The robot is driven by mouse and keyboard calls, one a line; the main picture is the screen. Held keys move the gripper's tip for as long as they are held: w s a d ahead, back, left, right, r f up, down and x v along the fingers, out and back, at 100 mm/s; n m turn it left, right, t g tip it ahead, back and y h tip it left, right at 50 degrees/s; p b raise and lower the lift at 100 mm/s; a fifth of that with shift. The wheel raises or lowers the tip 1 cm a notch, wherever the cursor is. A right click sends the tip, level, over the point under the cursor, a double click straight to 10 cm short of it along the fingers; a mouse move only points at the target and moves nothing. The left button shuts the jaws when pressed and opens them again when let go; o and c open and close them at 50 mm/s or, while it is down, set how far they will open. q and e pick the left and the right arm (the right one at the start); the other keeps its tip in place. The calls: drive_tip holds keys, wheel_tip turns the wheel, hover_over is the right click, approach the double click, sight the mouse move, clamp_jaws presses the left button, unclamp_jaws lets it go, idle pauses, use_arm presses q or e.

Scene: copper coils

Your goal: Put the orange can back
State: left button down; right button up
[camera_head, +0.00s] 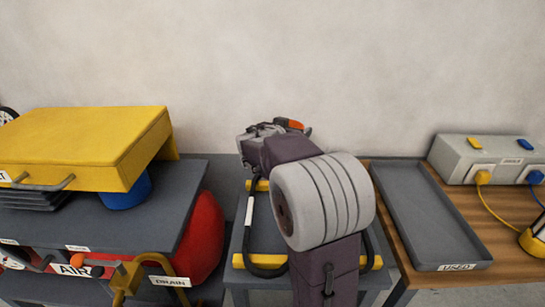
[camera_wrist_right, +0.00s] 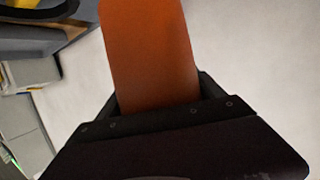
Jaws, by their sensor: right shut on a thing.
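The orange can (camera_wrist_right: 150,50) fills the upper middle of the right wrist view, between the dark fingers of my right gripper (camera_wrist_right: 158,103), which is shut on it. In the head view only a small orange part of the can (camera_head: 293,124) shows past my right gripper (camera_head: 278,130), held up in front of the pale wall. My own arm hides most of the gripper and the can there. My left gripper is in neither view.
A yellow lidded box (camera_head: 85,145) and a blue object (camera_head: 127,192) are on the grey bench at left, above a red tank (camera_head: 203,235). A grey tray (camera_head: 430,220) labelled USED and a socket box (camera_head: 485,155) are on the wooden table at right. A black hose (camera_head: 242,240) lies below my arm.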

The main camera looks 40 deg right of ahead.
drive_tip(key=w+f, duration=0.9)
drive_tip(key=f, duration=0.1)
drive_tip(key=shift+w+d, duration=0.3)
drive_tip(key=shift+d, duration=0.05)
drive_tip(key=shift+r, duration=0.1)
drive_tip(key=o, duration=2)
drive_tip(key=shift+c, duration=0.2)
